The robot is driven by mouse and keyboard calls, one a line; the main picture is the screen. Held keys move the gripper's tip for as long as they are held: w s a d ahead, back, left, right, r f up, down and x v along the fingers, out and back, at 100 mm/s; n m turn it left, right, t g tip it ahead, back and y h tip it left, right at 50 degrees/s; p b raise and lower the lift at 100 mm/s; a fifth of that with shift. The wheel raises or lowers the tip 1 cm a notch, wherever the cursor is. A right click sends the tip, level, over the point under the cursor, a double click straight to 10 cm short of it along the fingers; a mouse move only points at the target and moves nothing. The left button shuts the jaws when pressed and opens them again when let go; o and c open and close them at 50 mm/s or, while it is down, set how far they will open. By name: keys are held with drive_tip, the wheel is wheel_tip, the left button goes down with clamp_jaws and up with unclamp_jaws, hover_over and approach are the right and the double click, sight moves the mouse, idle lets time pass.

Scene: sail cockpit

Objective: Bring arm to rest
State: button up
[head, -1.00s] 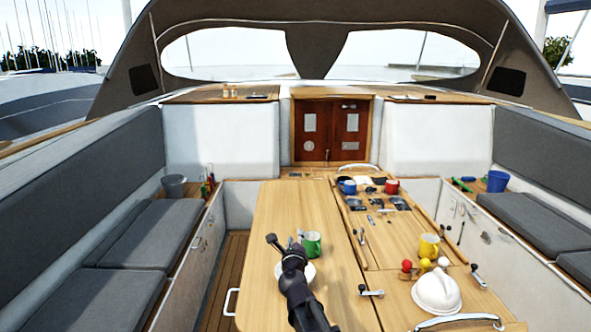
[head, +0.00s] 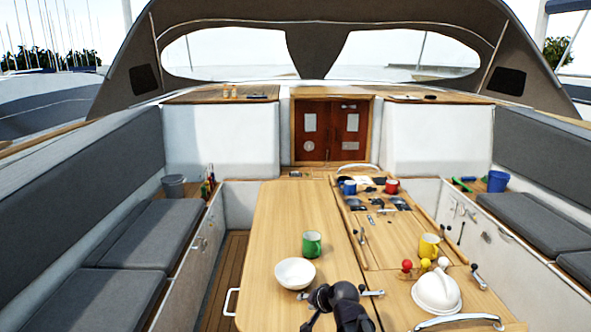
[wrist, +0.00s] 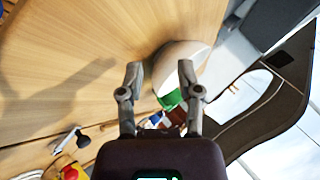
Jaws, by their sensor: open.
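My arm (head: 345,305) is low at the front of the wooden table, to the right of and nearer than a white bowl (head: 295,273). My gripper (wrist: 160,88) is open in the wrist view, with nothing between its fingers. The bowl (wrist: 180,60) shows beyond the fingertips there, with part of a green mug (wrist: 172,99). In the head view the gripper's fingers are mostly hidden or too small to make out.
The green mug (head: 312,244) stands behind the bowl. A yellow mug (head: 429,246), a white domed object (head: 436,292) and winch-like handles lie to the right. A red mug (head: 392,186) and a blue mug (head: 349,187) stand at the back. The table's left half (head: 275,215) is clear.

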drive_tip(key=s+d+f+n+g, duration=0.1)
drive_tip(key=s+d, duration=0.1)
drive_tip(key=s+d+f+g+h, duration=0.1)
drive_tip(key=s+d, duration=0.1)
drive_tip(key=s+d+f+n+g+h, duration=0.1)
drive_tip(key=s+d+f, duration=0.1)
drive_tip(key=shift+s+d+n, duration=0.1)
drive_tip(key=shift+s+n, duration=0.15)
drive_tip(key=shift+n, duration=0.05)
drive_tip(key=s+d+f+n+g+h, duration=0.2)
drive_tip(key=s+d+g+h, duration=0.1)
drive_tip(key=s+d, duration=0.4)
drive_tip(key=shift+s+d+g, duration=0.25)
drive_tip(key=shift+s+g, duration=0.2)
drive_tip(key=shift+g, duration=0.25)
